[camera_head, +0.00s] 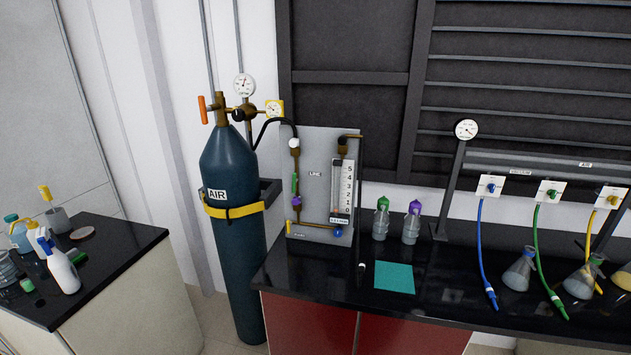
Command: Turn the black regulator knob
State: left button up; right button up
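The black regulator knob (238,115) sits on the brass regulator at the top of a dark blue gas cylinder (230,260) labelled AIR. A round white gauge (244,85) stands above the knob, and a yellow-framed gauge (274,109) is to its right. An orange handle (202,110) is on the cylinder valve at the left. A black hose (272,124) runs from the regulator to a grey flow panel (318,180). Neither of my grippers shows in the head view.
A yellow strap (234,211) and dark bracket hold the cylinder upright between two benches. The left black bench (110,240) carries bottles. The right black bench (330,280) holds the flow panel, a teal square (394,277), capped bottles, coloured hoses and flasks.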

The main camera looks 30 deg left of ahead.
aim_at(239, 116)
jog(key=u, duration=1.35)
